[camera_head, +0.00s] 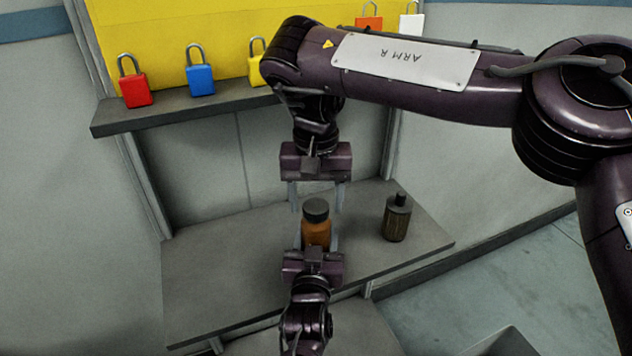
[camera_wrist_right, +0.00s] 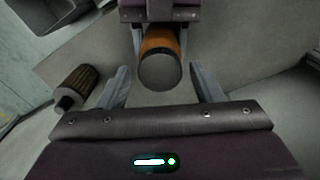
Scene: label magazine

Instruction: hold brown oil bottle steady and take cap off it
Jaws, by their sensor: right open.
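The brown oil bottle (camera_head: 316,235) stands upright on the lower grey shelf, with its dark cap (camera_head: 316,209) on top. In the right wrist view, the dark round cap (camera_wrist_right: 160,70) hides much of the orange-brown bottle (camera_wrist_right: 160,40). My left gripper (camera_head: 318,243) comes from the front, one finger on each side of the bottle's body, and looks closed on it. My right gripper (camera_head: 316,203) points down from above. Its fingers are wide apart and empty, around the cap's sides in the picture, with gaps on both sides.
A dark bottle with a black top (camera_head: 397,218) stands right of the brown one. An upper shelf (camera_head: 180,115) with a yellow back panel (camera_head: 165,30) and several coloured padlocks, among them red (camera_head: 136,92) and blue (camera_head: 200,80), is behind. The lower shelf (camera_head: 215,290) is clear at left.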

